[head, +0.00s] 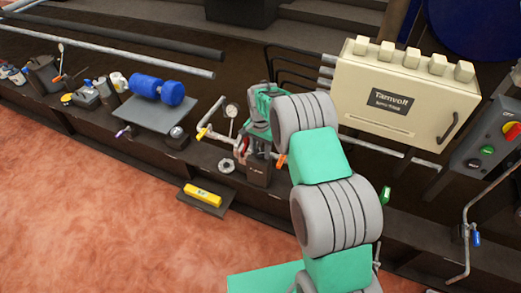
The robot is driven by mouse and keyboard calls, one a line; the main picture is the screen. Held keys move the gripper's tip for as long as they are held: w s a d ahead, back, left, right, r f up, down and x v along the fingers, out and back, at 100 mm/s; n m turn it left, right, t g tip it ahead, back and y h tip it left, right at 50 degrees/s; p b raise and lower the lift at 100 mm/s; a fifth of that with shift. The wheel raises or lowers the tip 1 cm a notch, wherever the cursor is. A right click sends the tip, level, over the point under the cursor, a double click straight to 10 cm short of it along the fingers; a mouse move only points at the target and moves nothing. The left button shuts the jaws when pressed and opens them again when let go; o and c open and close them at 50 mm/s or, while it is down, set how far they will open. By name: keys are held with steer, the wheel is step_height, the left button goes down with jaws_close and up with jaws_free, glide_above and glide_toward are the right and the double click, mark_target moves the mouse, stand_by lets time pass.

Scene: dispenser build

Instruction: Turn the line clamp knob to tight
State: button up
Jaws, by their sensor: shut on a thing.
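My gripper (243,148) is at the end of my teal and grey arm, low over a small dark fixture (258,172) on the bench's front edge. It is shut on a small part there, which seems to be the line clamp knob. The fingers and arm hide most of that part, so I cannot tell how far it is turned. A red piece shows close by the fingers, and an orange tip (281,161) shows to the right. A round grey piece (227,166) lies just left of the fixture.
A cream box marked Tamvolt (408,90) stands right of my arm, with a switch panel (490,145) beyond it. A pipe with a yellow handle (205,131) and a round gauge (231,110) stand left. A yellow block (203,195) lies in front.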

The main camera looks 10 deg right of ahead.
mark_target(261, 151)
steer(key=shift+w+r+m, duration=0.1)
steer(key=shift+m, duration=0.2)
steer(key=o, duration=1.2)
steer(key=shift+d, duration=0.1)
steer(key=shift+o, duration=0.9)
step_height(261, 151, up, 8)
steer(key=shift+f+p, duration=0.15)
steer(key=shift+p, duration=0.5)
